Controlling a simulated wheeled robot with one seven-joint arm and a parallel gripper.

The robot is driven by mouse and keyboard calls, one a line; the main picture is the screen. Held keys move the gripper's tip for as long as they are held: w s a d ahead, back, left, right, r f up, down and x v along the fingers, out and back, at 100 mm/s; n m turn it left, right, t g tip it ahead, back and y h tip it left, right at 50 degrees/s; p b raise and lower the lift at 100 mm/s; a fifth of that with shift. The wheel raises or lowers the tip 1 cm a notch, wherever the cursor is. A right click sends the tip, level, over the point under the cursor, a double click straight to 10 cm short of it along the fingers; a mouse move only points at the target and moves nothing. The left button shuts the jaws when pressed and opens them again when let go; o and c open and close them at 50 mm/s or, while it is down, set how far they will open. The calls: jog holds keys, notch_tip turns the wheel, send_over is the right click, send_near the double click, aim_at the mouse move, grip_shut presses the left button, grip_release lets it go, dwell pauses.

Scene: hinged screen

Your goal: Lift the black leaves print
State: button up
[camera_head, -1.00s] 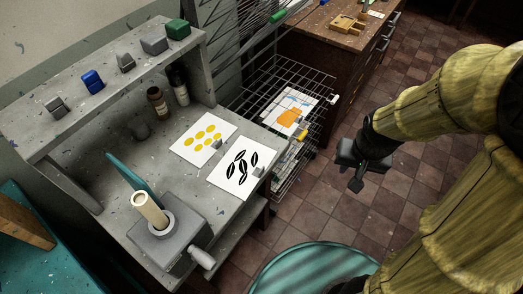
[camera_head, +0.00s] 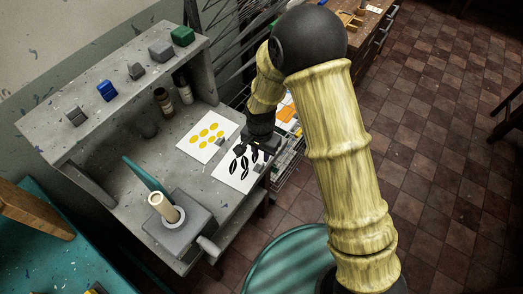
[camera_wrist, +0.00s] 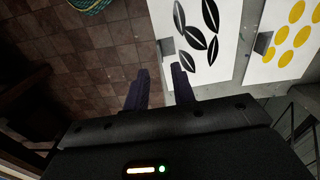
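The black leaves print (camera_head: 233,177) is a white sheet with several black leaf shapes, lying on the grey bench near its front edge. A small grey block (camera_head: 260,167) sits at its right edge. The sheet also shows at the top of the wrist view (camera_wrist: 225,42), with its grey block (camera_wrist: 167,47) at its left edge. My gripper (camera_head: 258,151) hangs over the print's upper right part and hides some of it in the head view. In the wrist view its fingers (camera_wrist: 160,80) are apart with nothing between them, near the block's end of the sheet.
A yellow-dot print (camera_head: 200,150) lies beside it. The bench (camera_head: 198,184) also holds two bottles (camera_head: 164,102), a grey press-like device (camera_head: 176,228) with a pale cylinder, and a shelf with small blocks. A wire rack stands to the right, partly behind my arm.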

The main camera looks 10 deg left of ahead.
aim_at(262, 166)
jog(key=shift+f, duration=0.15)
jog(key=f+b, duration=0.1)
jog(key=f, duration=0.1)
jog(key=f+b, duration=0.4)
jog(key=f, duration=0.1)
jog(key=shift+w+d, duration=0.15)
jog(key=shift+w, duration=0.15)
jog(key=shift+d+f+b, duration=0.1)
jog(key=shift+f+b, duration=0.15)
jog(key=shift+b, duration=0.1)
jog(key=shift+f, duration=0.1)
jog(key=shift+c, duration=0.4)
jog(key=shift+s, duration=0.15)
jog(key=c, duration=0.3)
jog(key=shift+s+a, duration=0.15)
jog(key=shift+a, duration=0.15)
grip_shut()
jog(key=shift+d, duration=0.1)
